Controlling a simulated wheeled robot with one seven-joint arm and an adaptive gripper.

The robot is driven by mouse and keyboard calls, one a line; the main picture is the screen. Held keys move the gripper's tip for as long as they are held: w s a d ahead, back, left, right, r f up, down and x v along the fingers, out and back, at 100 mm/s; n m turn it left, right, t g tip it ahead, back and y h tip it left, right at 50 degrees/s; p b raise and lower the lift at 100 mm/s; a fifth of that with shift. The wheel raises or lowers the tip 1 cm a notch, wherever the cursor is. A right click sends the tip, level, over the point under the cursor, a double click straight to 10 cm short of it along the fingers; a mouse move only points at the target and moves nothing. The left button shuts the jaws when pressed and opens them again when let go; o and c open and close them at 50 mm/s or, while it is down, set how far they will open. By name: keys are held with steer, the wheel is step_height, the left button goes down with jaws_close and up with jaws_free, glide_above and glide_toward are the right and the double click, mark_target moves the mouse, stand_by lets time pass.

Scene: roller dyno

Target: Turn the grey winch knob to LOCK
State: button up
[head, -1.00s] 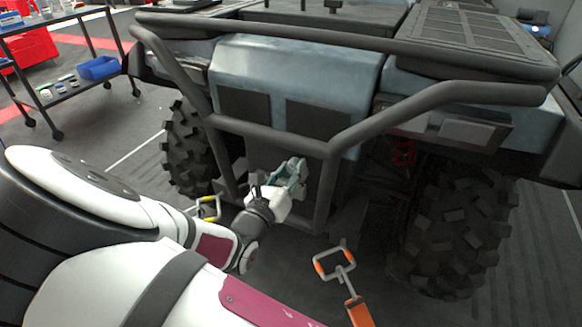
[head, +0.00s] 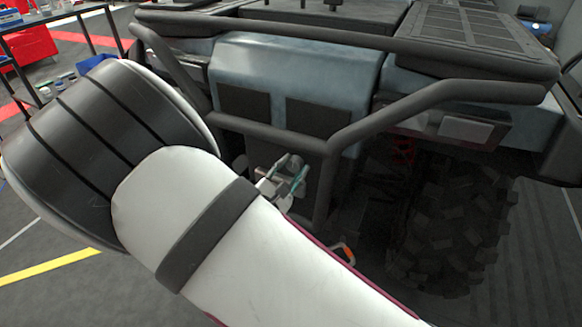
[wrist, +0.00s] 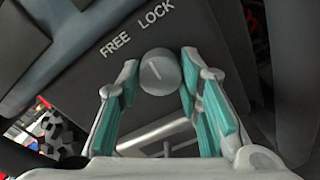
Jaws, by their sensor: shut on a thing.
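The grey winch knob (wrist: 160,74) is a round knob on a dark panel in the wrist view, below the printed words FREE (wrist: 115,45) and LOCK (wrist: 156,15). A short pale line on its face tilts slightly up to the left; I cannot tell exactly which word it points to. My gripper (wrist: 158,70) is shut on the knob, with one teal-padded finger on each side. In the head view my gripper (head: 284,178) is at the vehicle's front, below the bumper bars, and the knob is hidden there.
The vehicle's dark tube bumper (head: 300,137) surrounds the work spot from above and the right. A knobbly tyre (head: 450,220) stands to the right. An orange-marked strap hook (head: 346,254) shows just past my arm. A shelf cart (head: 60,45) is at the upper left.

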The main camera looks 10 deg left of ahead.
steer(key=m+b, duration=0.2)
steer(key=m, duration=0.2)
steer(key=shift+f+m+b, duration=0.15)
steer(key=shift+m+b, duration=0.15)
steer(key=shift+b, duration=0.1)
steer(key=shift+m+b, duration=1.35)
steer(key=shift+m, duration=0.05)
steer(key=shift+a+r, duration=0.1)
steer(key=shift+r, duration=0.15)
steer(key=o, duration=1.2)
steer(key=shift+c, duration=0.2)
steer(key=shift+f, duration=0.1)
steer(key=v, duration=1.2)
